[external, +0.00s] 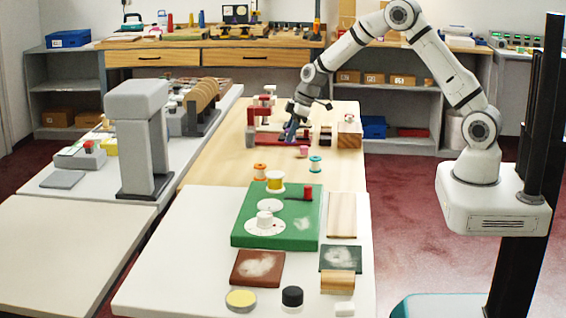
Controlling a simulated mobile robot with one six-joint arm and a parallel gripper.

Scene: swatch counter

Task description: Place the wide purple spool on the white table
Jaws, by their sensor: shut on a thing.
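My gripper (291,128) points down over the pale wooden table (215,155), near a red stand (267,139). It is shut on a small bluish-purple thing, which looks like the purple spool; the fingers partly hide it, and its width is hard to tell. I cannot tell whether it touches what is below. The white table (200,222) stands in front of the wooden one.
On the wooden table's near end are an orange spool (260,171), a teal spool (315,164) and a small pinkish thing (304,151). The white table holds a green board (245,225), coloured tiles and round pots. Its left side has bare room.

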